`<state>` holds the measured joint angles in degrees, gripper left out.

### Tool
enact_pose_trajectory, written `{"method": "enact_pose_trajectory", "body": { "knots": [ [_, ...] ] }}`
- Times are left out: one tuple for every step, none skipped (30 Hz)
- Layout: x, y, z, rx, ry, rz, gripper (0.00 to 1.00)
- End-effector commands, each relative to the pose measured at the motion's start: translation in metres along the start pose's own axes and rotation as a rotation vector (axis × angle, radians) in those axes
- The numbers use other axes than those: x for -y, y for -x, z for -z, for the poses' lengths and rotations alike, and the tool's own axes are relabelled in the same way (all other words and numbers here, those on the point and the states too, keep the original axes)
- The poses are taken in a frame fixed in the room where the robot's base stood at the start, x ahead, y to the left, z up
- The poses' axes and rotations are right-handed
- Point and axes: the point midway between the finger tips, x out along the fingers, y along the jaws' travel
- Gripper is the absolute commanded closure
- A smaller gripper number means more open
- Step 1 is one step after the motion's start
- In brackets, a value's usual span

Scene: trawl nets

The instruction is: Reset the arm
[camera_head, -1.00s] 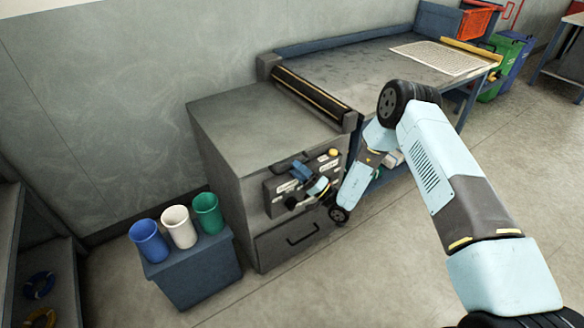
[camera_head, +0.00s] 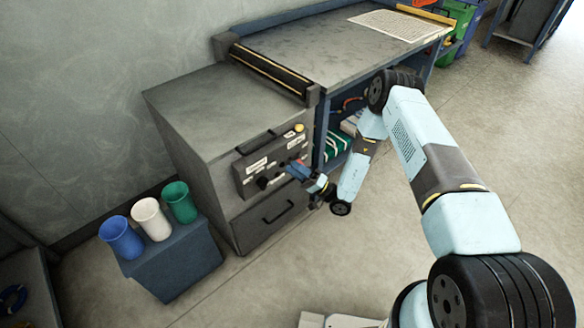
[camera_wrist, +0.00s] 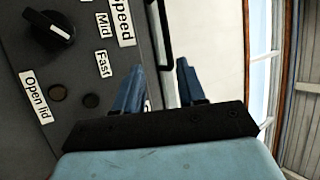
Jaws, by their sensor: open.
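My gripper (camera_head: 297,170) is in front of the control panel (camera_head: 245,178) of a grey cabinet, near the panel's right side. In the wrist view my gripper (camera_wrist: 160,88) shows two blue fingers apart with nothing between them. The panel fills the left of the wrist view, with a black knob (camera_wrist: 48,30) and labels reading "Speed", "Mid", "Fast" and "Open lid". The light-blue arm is bent, reaching from the lower right towards the cabinet. Whether a finger touches the panel cannot be told.
The grey cabinet (camera_head: 205,110) has a drawer handle (camera_head: 278,212) below the panel. Blue, white and green cups (camera_head: 151,218) stand on a blue box (camera_head: 178,262) at left. A workbench (camera_head: 325,50) adjoins the cabinet. The floor to the right is clear.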

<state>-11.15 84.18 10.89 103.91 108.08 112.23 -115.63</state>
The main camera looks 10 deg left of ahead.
Motion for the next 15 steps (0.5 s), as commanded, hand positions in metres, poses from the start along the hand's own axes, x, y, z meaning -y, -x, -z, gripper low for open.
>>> {"method": "enact_pose_trajectory", "body": {
  "knots": [
    [0.0000,0.0000,0.0000,0.000,0.000,0.000,0.60],
    [0.0000,-0.0001,0.0000,0.000,0.000,0.000,0.60],
    [0.0000,-0.0002,0.0000,0.000,0.000,0.000,0.60],
    [0.0000,-0.0002,0.0000,0.000,0.000,0.000,0.60],
    [0.0000,-0.0003,0.0001,0.000,0.000,0.000,0.60],
    [0.0000,-0.0003,0.0000,0.000,0.000,0.000,0.60],
    [0.0000,-0.0004,0.0001,0.000,0.000,0.000,0.60],
    [0.0000,-0.0004,0.0000,0.000,0.000,0.000,0.60],
    [0.0000,-0.0004,0.0000,0.000,0.000,0.000,0.60],
    [-0.0001,-0.0005,0.0000,0.000,0.000,0.000,0.60],
    [0.0000,-0.0006,0.0001,0.000,0.000,0.000,0.60],
    [0.0006,-0.0011,0.0004,0.002,-0.001,0.000,0.60],
    [0.0017,-0.0020,0.0010,0.005,-0.002,0.001,0.60],
    [0.0034,-0.0038,0.0017,0.011,-0.004,0.002,0.60],
    [0.0069,-0.0066,0.0034,0.022,-0.009,0.003,0.60]
  ]
}}
